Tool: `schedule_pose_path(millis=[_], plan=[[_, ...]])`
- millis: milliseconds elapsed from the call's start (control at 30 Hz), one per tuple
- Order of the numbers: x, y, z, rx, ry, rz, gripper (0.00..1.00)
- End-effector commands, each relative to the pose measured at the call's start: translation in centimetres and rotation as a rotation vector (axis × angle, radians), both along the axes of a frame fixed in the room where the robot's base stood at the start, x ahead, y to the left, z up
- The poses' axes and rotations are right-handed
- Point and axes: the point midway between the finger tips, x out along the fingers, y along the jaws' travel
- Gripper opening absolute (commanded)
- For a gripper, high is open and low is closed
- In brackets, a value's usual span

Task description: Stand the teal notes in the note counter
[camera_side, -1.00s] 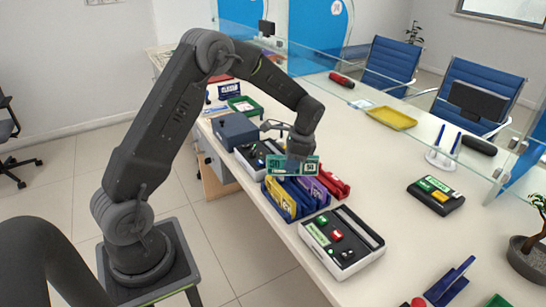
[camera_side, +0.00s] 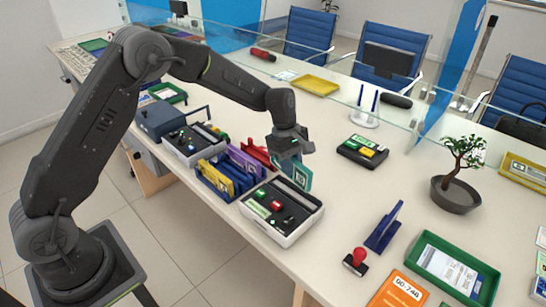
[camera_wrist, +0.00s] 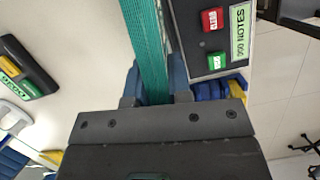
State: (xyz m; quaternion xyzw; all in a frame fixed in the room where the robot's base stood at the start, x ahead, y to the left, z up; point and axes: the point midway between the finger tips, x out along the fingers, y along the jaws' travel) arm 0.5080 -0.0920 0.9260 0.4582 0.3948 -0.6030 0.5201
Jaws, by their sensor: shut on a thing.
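My gripper (camera_side: 289,150) is shut on the teal notes (camera_side: 297,172), which hang on edge below the fingers. The wrist view shows the teal bundle (camera_wrist: 147,45) edge-on between the two fingers (camera_wrist: 157,88). The note counter (camera_side: 281,210) is a white box with a dark top, a red button and a green button. The notes are just behind and right of it in the side view, not in it. The wrist view shows its dark top (camera_wrist: 190,20) and a label reading NOTES beside the bundle. Whether the notes touch the counter top cannot be told.
A blue rack (camera_side: 203,184) holds yellow and purple notes left of the counter, with a red rack (camera_side: 256,151) behind. A similar white box (camera_side: 186,157) stands farther left. A black keypad (camera_side: 362,151) lies behind right.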

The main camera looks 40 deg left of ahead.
Motion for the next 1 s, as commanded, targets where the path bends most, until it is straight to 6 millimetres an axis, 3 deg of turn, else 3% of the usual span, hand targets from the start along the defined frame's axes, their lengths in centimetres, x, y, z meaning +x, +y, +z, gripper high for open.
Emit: schedule_pose_path(millis=[233, 800, 1000], plan=[[0.2, -1.7, 0.0, 0.0, 0.0, 0.143, 0.0], [0.2, -1.7, -3.7, 0.0, 0.0, 0.149, 0.0], [0.3, -1.7, -3.9, 0.001, -0.001, 0.149, 0.0]])
